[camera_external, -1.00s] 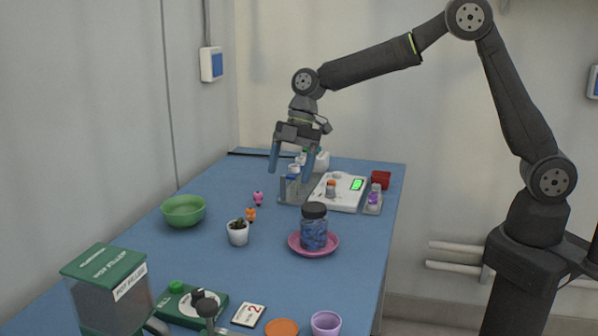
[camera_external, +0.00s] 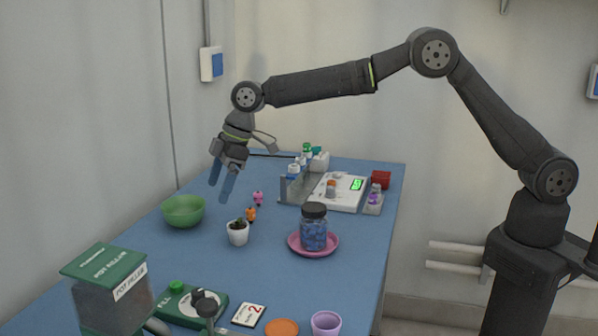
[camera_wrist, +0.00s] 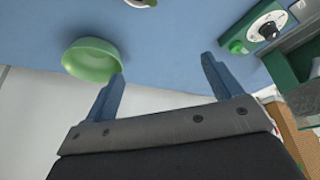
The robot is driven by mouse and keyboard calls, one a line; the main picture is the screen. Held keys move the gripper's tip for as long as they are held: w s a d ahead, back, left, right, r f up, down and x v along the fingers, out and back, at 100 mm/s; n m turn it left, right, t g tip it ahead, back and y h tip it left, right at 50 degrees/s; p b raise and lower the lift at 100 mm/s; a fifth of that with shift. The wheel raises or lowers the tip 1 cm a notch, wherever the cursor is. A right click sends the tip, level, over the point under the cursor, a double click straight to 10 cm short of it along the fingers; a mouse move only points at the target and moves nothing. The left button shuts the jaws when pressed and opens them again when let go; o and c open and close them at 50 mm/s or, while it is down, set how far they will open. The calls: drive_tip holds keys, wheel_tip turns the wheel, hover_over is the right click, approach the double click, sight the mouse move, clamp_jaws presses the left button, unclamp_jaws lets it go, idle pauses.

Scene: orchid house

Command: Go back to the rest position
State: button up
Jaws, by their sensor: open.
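My gripper (camera_external: 221,181) is open and empty. In the external view it hangs above the back left part of the blue table, behind and above the green bowl (camera_external: 183,211). In the wrist view its two blue fingers stand wide apart (camera_wrist: 160,85) with nothing between them, and the green bowl (camera_wrist: 92,60) lies beyond the left finger. My arm stretches left from its base at the right, with the elbow raised.
On the blue table (camera_external: 200,262) stand a blue-filled jar (camera_external: 313,229) on a pink saucer (camera_external: 299,249), a potted plant (camera_external: 238,234), a scale (camera_external: 350,201) and a bottle rack (camera_external: 293,190). The green pot filler (camera_external: 108,288) stands at the front left. A wall is close on the left.

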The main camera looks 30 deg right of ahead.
drive_tip(key=shift+s+a+f, duration=0.75)
drive_tip(key=shift+a, duration=0.15)
drive_tip(key=shift+s+a+f, duration=0.7)
drive_tip(key=shift+a, duration=0.2)
